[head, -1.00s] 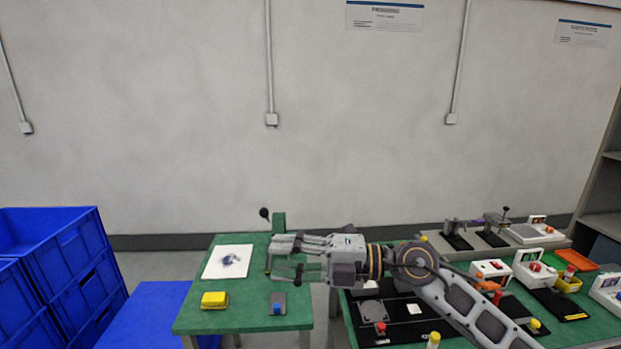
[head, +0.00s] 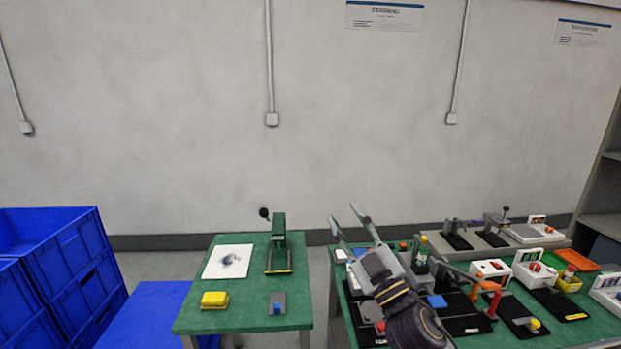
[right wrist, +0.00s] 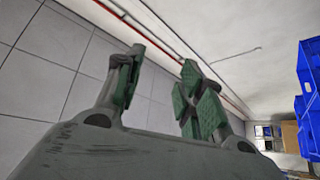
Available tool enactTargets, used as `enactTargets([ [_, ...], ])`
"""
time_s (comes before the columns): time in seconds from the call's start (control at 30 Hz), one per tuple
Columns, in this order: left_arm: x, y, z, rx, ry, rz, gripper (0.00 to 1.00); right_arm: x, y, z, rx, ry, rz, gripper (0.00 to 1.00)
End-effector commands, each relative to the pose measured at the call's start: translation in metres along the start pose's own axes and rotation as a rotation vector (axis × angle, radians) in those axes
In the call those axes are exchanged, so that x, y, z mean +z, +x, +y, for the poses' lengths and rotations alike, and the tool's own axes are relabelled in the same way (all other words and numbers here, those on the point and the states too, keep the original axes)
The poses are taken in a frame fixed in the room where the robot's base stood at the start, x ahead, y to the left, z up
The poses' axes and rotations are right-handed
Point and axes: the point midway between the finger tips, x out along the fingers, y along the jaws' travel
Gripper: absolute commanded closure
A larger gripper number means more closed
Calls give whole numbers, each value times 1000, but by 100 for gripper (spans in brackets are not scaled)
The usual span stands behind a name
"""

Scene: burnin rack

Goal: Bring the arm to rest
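My right gripper (head: 348,222) is raised over the left part of the right-hand green table, with its fingers pointing up toward the back wall. The fingers are apart and nothing is between them. My right arm comes up from the bottom of the head view and hides part of the table. My left gripper is not in view.
The left green table (head: 245,316) bears a white sheet (head: 215,268), a yellow box (head: 214,300) and a green stand (head: 279,240). Several fixtures crowd the right table, including a white unit (head: 490,269) and a red post (head: 494,304). Blue crates (head: 75,262) stand at left.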

Motion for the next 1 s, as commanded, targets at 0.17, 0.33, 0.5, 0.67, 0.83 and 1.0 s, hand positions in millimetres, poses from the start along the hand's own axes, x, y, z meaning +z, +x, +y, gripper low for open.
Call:
enactTargets([
  [0.17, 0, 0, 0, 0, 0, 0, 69, 48, -25, 10, 82, 79, -207, 62],
  [0.33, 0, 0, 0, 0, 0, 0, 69, 95, -58, 12, 134, 144, -415, 62],
  [0.5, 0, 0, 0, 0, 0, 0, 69, 138, -101, 5, 158, 206, -632, 62],
  [0.67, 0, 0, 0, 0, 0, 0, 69, 173, -149, -9, 156, 263, -840, 62],
  [0.83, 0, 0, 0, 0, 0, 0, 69, 200, -207, -29, 127, 323, -1061, 62],
  [1.0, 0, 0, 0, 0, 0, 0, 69, 215, -269, -54, 70, 383, -1277, 62],
])
